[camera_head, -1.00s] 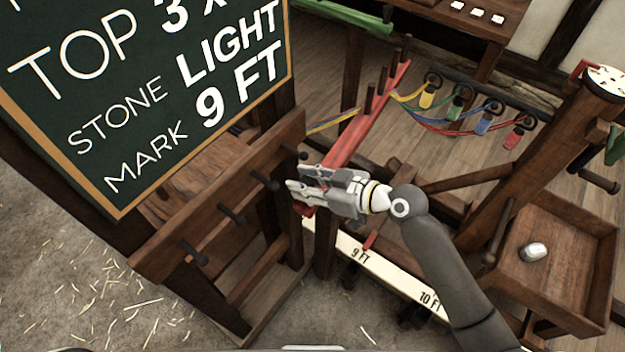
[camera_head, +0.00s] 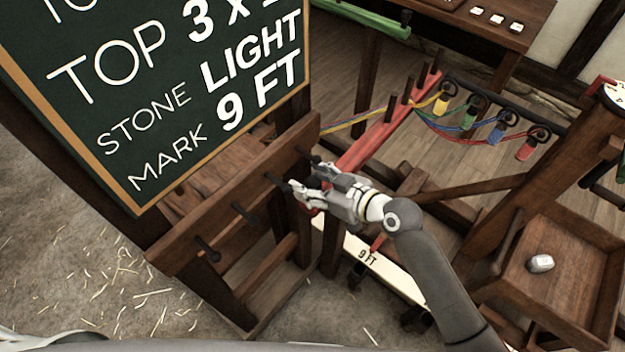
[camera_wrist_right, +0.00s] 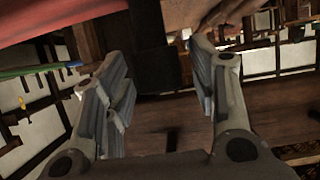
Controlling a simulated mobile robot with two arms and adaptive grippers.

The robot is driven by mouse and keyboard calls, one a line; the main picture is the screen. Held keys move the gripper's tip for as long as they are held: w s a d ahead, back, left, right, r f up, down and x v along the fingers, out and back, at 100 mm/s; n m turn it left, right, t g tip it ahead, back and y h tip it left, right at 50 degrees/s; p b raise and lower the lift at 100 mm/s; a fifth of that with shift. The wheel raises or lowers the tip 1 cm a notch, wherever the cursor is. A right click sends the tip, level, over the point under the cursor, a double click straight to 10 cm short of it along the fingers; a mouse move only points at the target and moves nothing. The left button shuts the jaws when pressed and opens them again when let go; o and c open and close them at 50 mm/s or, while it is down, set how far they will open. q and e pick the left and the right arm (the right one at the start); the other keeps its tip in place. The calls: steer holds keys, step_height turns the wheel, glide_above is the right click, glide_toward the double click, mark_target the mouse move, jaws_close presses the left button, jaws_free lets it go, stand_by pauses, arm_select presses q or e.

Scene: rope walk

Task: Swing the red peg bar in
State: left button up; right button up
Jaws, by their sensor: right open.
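The red peg bar (camera_head: 385,128) slants from the upper right toward the middle in the head view, with several dark upright pegs on it. My right gripper (camera_head: 302,184) is at the bar's near end, beside the dark-pegged wooden rail; it hides that end of the bar. In the right wrist view the fingers (camera_wrist_right: 160,90) are spread, with a dark post (camera_wrist_right: 151,45) showing between them or just beyond; I cannot tell if they touch it. The red bar's surface (camera_wrist_right: 60,18) fills the upper left there. My left gripper is not in view.
A wooden rail (camera_head: 225,205) with dark pegs stands left of the gripper, under a chalkboard (camera_head: 150,90). A white board marked 9 FT (camera_head: 375,262) lies below. Coloured yarns run to hooks (camera_head: 490,125) at the upper right.

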steer(key=v, duration=1.2)
steer(key=shift+d, duration=0.1)
stand_by(0.4)
steer(key=w+d+f+m+h, duration=0.2)
steer(key=d+f, duration=0.2)
steer(key=f, duration=0.5)
steer(key=w+d+f+m+h, duration=0.1)
steer(key=d+f+m+h, duration=0.3)
steer(key=f, duration=0.5)
steer(key=s+d+f+g+h, duration=0.1)
steer(key=s+d+f, duration=0.2)
steer(key=f, duration=0.4)
steer(key=s+d+f+h, duration=0.15)
steer(key=d+f, duration=0.25)
steer(key=f, duration=0.4)
steer(key=s+d+f+m+g+h, duration=0.1)
steer(key=s+d+f+m+g, duration=0.15)
steer(key=s+f, duration=1)
steer(key=s+f+g, duration=0.2)
steer(key=s+f, duration=0.1)
steer(key=s, duration=0.7)
steer(key=s+f+g+h, duration=0.1)
steer(key=s+f, duration=0.3)
steer(key=s, duration=0.6)
steer(key=shift+s+g, duration=0.25)
steer(key=shift+g, duration=0.1)
